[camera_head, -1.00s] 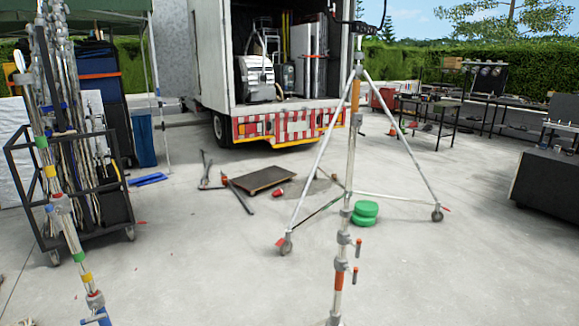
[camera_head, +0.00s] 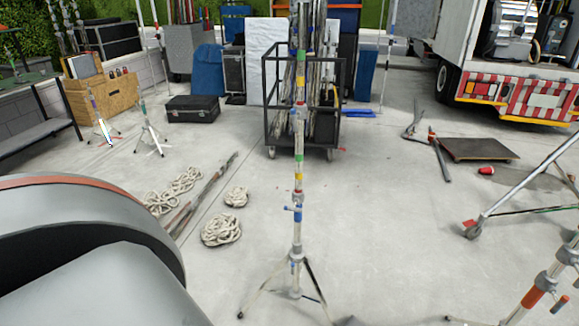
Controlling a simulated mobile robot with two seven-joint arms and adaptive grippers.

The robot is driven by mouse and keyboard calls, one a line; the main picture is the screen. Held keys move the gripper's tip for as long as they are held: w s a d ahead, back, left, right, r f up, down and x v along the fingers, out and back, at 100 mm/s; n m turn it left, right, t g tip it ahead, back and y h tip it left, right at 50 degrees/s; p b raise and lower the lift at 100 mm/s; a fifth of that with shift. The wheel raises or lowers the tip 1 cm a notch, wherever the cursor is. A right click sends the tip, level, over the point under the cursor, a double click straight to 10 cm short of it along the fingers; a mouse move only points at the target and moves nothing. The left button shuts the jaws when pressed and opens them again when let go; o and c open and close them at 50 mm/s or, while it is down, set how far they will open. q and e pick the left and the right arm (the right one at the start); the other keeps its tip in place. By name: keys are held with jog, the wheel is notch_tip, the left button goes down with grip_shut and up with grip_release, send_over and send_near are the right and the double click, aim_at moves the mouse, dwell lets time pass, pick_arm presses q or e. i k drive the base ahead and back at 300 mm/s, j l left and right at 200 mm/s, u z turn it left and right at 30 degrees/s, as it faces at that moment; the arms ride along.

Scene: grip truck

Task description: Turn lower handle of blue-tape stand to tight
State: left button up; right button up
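A tripod stand (camera_head: 298,230) stands upright in the middle of the camera_head view. Its pole carries green, red and yellow bands. A big grey curved part of my own arm fills the lower left. Neither of my grippers is in view, and nothing of mine touches the stand.
A black cart (camera_head: 273,125) with poles stands behind the stand. Coiled rope (camera_head: 221,229) lies on the floor to its left. Another stand with an orange-red band (camera_head: 534,297) is at the lower right. Bare concrete lies between the two stands.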

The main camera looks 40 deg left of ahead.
aim_at(294, 208)
jog(key=u, duration=1.4)
